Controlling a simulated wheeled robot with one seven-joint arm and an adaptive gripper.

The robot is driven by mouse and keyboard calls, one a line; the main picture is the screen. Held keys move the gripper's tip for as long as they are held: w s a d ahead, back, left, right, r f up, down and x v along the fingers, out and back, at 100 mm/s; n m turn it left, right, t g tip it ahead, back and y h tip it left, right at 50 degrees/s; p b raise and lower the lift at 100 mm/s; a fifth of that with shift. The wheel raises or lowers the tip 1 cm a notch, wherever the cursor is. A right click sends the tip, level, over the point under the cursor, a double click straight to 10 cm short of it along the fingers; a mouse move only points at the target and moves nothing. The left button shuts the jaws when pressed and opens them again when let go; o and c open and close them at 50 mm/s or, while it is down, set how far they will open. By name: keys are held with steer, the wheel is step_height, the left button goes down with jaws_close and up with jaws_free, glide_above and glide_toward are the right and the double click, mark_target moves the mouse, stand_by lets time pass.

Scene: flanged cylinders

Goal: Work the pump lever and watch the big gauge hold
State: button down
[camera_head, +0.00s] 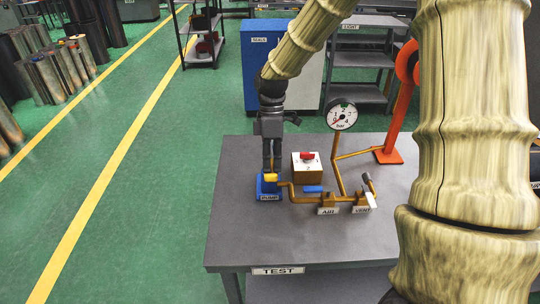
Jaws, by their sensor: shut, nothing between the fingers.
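My gripper (271,170) points down at the left of the test table, shut and empty, directly above the blue pump block (266,188). A yellow part (270,178) is at the top of the block, at the fingertips; I cannot tell whether they touch. The pump lever cannot be made out clearly behind the fingers. The big round gauge (342,115) stands on an orange pipe to the right, marked in bar. Its needle is too small to read surely.
A box with a red knob (307,166) stands behind the pipe. An orange stand (387,156) is at the back right. The front of the grey table (290,245) is clear.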

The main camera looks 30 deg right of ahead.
mark_target(272, 171)
steer(key=shift+f, duration=0.15)
steer(key=shift+b+x, duration=0.45)
steer(key=shift+x, duration=0.9)
steer(key=shift+s+f, duration=0.1)
steer(key=shift+b+x, duration=0.5)
steer(key=shift+x, duration=0.85)
steer(key=shift+f, duration=0.15)
steer(key=shift+f+b, duration=0.5)
steer(key=shift+f, duration=0.95)
